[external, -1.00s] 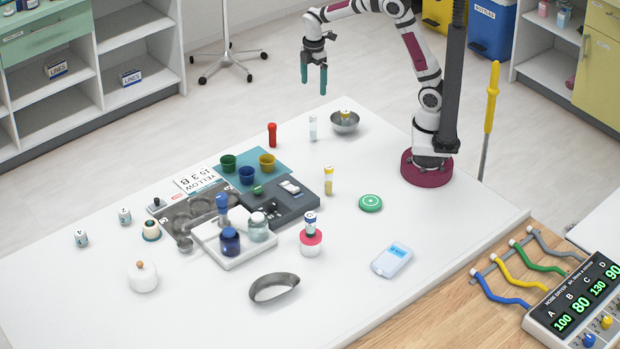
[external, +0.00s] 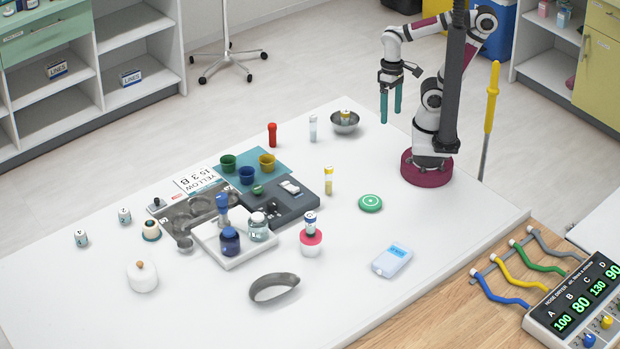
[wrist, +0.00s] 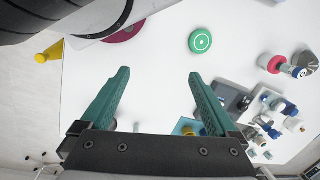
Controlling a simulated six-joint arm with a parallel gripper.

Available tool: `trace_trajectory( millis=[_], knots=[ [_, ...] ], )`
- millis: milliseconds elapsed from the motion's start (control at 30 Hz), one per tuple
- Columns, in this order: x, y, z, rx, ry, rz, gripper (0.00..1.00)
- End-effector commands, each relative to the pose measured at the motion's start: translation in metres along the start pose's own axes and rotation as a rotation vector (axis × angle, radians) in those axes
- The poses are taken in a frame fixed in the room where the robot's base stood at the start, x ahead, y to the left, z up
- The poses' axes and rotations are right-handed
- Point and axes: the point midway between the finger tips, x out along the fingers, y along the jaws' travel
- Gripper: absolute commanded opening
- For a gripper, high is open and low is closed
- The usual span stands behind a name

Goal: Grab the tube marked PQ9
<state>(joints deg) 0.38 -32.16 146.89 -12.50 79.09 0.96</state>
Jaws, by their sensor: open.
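Several tubes stand on the white table, and I cannot read PQ9 on any of them. In the external view there is a red tube (external: 272,134), a clear pale tube (external: 312,128), a yellow-capped tube (external: 328,181), and a blue-capped tube (external: 310,219) on a red-topped white holder (external: 311,245). Another blue-capped tube (external: 222,203) stands at the white tray, and a yellow-topped one (external: 346,115) is in the metal bowl. My gripper (external: 391,117) is open and empty, raised right of the bowl. Its teal fingers (wrist: 158,76) are apart in the wrist view.
Cups (external: 247,174), jars (external: 230,241) and a dark grey block (external: 300,205) crowd the middle. The front right is mostly clear.

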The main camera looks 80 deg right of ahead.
Motion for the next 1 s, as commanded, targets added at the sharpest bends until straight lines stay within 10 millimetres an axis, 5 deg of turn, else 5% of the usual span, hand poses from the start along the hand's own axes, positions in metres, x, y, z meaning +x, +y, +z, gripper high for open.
trace_trajectory(
  millis=[67, 167, 433, 500, 567, 700, 767, 867, 1000],
  knots=[
    [0.0, 0.0, 0.0, 0.0, 0.0, 0.0, 0.82],
    [0.0, 0.0, -0.001, -0.001, 0.0, 0.0, 0.65],
    [0.0, -0.001, -0.002, -0.003, 0.002, -0.003, 0.65],
    [0.004, -0.015, -0.009, -0.018, 0.011, -0.039, 0.65],
    [0.013, -0.043, -0.027, -0.033, 0.039, -0.113, 0.65],
    [0.05, -0.132, -0.096, 0.075, 0.212, -0.326, 0.65],
    [0.071, -0.151, -0.131, 0.18, 0.329, -0.351, 0.65],
    [0.108, -0.141, -0.181, 0.361, 0.576, -0.265, 0.65],
    [0.13, -0.075, -0.21, 0.473, 0.949, 0.043, 0.65]
  ],
)
